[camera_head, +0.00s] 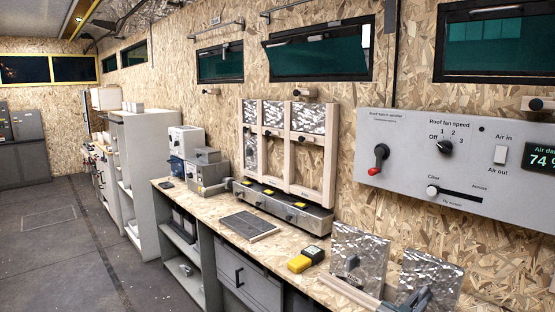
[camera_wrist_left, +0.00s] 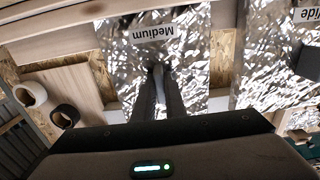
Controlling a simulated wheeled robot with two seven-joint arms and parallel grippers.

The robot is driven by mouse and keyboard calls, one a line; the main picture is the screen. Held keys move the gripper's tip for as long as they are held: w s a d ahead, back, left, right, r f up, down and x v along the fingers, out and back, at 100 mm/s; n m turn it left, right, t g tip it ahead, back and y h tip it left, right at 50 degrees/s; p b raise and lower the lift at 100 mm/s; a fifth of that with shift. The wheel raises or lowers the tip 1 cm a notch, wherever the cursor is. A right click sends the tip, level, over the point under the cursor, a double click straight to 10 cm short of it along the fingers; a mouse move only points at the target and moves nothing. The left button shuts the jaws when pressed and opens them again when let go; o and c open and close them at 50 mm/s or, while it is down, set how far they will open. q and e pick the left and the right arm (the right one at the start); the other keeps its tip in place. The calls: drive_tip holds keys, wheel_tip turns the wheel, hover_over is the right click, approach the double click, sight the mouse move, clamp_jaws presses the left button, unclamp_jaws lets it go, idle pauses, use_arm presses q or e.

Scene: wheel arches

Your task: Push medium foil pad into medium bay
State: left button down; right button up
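The medium foil pad (camera_head: 440,267), crinkled silver, leans at the bench's right end. In the left wrist view its label reads "Medium", upside down (camera_wrist_left: 165,32). My left gripper (camera_head: 414,297) is in front of it. In the left wrist view its dark fingers (camera_wrist_left: 158,72) are close together against the pad's face just below the label, apparently shut on its handle, which they hide. The wooden bay frame (camera_head: 333,150) stands against the wall; its narrow left bay holds foil low down, while the middle bay (camera_head: 272,158) and right bay (camera_head: 306,162) show bare chipboard below the upper foil. My right gripper is not visible.
Another foil pad (camera_head: 360,250), labelled "Wide" in the left wrist view (camera_wrist_left: 310,15), stands beside the medium pad. A yellow-and-black tool (camera_head: 305,260) and a dark flat plate (camera_head: 248,226) lie on the bench. A grey control panel (camera_head: 400,150) juts from the wall above.

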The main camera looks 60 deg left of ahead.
use_arm(q)
drive_tip(key=shift+r, duration=0.1)
wheel_tip(320, 180, up, 5)
drive_tip(key=p, duration=0.4)
drive_tip(key=shift+p, duration=0.4)
drive_tip(key=shift+s+d+r+p, duration=0.2)
drive_tip(key=shift+s+r+p, duration=0.1)
drive_tip(key=shift+s+p, duration=0.35)
drive_tip(key=p, duration=0.5)
approach(428, 279)
drive_tip(key=shift+r, duration=1.6)
drive_tip(key=shift+s, duration=0.4)
